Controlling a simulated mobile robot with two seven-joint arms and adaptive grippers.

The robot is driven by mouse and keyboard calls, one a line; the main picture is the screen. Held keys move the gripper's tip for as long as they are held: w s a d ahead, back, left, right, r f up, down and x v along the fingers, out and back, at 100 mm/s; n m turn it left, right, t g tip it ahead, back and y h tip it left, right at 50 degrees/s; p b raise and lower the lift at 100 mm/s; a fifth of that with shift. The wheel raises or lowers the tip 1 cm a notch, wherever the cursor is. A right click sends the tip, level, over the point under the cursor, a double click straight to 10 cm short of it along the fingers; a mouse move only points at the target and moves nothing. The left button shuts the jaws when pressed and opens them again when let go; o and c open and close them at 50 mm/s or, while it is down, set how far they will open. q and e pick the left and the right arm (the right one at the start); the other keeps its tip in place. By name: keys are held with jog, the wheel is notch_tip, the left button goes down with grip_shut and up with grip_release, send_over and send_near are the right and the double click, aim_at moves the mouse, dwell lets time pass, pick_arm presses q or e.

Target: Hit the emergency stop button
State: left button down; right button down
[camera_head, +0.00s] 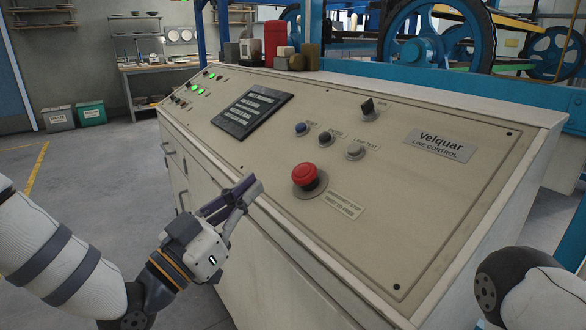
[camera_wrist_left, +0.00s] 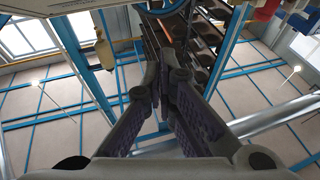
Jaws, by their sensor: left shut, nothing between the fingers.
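The red emergency stop button (camera_head: 305,174) stands on a dark round base on the sloped beige control panel (camera_head: 400,215). A plate (camera_head: 344,206) with the emergency stop label is beside it. My left gripper (camera_head: 250,188) is in front of the panel's near edge, to the left of the button and apart from it. Its fingers are shut with nothing between them. My right gripper is not visible; only part of my right arm shows at the lower right.
Small blue, black and grey buttons and a dark switch (camera_head: 368,107) sit behind the red button. A dark display (camera_head: 252,115) and green lights (camera_head: 196,87) are further left. A red cylinder (camera_head: 274,40) and several small containers stand at the panel's back edge.

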pick_arm(q)
notch_tip(320, 180, up, 3)
send_over(304, 173)
jog(key=s+a, duration=0.3)
jog(key=s, duration=0.1)
jog(key=f, duration=0.1)
jog(key=w+f, duration=0.1)
jog(key=shift+d+f+b, duration=0.3)
jog(key=shift+b, duration=0.1)
jog(key=shift+w+d+f, duration=0.2)
jog(key=shift+w+f, duration=0.1)
jog(key=shift+f, duration=0.1)
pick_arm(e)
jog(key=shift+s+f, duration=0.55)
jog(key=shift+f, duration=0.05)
